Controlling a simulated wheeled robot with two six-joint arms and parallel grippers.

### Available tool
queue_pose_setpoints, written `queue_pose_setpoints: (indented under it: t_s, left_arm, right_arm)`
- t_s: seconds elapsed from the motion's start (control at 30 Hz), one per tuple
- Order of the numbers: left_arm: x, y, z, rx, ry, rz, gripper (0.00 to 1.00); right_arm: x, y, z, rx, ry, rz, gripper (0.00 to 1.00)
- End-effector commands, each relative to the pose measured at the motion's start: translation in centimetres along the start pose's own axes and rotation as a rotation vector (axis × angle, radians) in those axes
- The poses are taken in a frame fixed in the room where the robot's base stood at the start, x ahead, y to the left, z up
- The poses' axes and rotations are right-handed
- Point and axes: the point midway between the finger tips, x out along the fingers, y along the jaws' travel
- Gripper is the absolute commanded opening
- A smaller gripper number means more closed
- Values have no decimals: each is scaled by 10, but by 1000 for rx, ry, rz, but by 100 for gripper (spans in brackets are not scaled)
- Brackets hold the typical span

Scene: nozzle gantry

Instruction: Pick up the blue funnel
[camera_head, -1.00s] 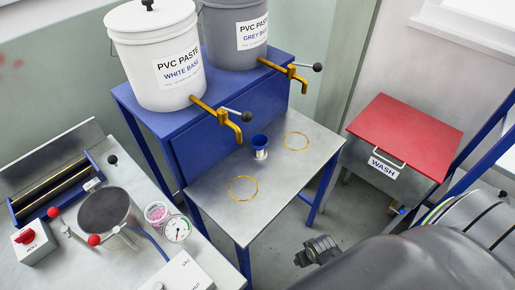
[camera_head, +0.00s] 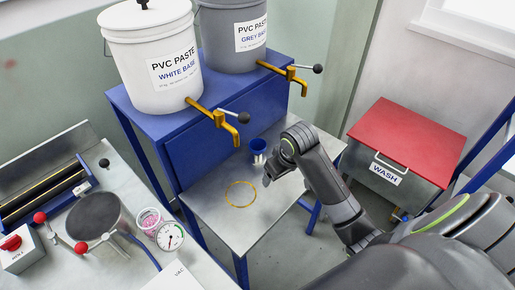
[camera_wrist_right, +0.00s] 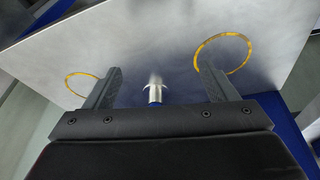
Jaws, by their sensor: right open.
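The blue funnel (camera_head: 258,147) stands on the steel table top, its blue cup up and a pale stand or collar below. In the right wrist view the funnel (camera_wrist_right: 155,91) shows as a silver cylinder with a little blue, partly hidden by the gripper body. My right gripper (camera_head: 267,179) is beside the funnel, on its right and near side in the head view. In the right wrist view my right gripper (camera_wrist_right: 158,68) is open, with the funnel seen in the gap between its fingers. No contact shows. My left gripper is not in view.
A yellow ring (camera_head: 241,194) marks the steel table (camera_head: 215,200); my arm hides another. A brass tap (camera_head: 228,128) with a lever hangs above and left of the funnel. White (camera_head: 150,60) and grey (camera_head: 232,40) paste buckets stand behind. A red-lidded wash bin (camera_head: 410,135) is right.

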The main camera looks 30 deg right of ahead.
Motion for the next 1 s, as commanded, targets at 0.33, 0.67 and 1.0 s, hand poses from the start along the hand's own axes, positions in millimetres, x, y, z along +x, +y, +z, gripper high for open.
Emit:
queue_pose_setpoints:
  t_s: [0.33, 0.67, 1.0]
  left_arm:
    - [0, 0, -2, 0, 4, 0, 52]
    - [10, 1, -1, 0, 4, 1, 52]
    - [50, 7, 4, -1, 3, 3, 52]
  right_arm:
    - [-56, 16, -109, -22, -9, -29, 79]
    - [-68, 19, -133, -23, -16, -41, 79]
    - [-20, 18, -131, -22, -17, -42, 79]
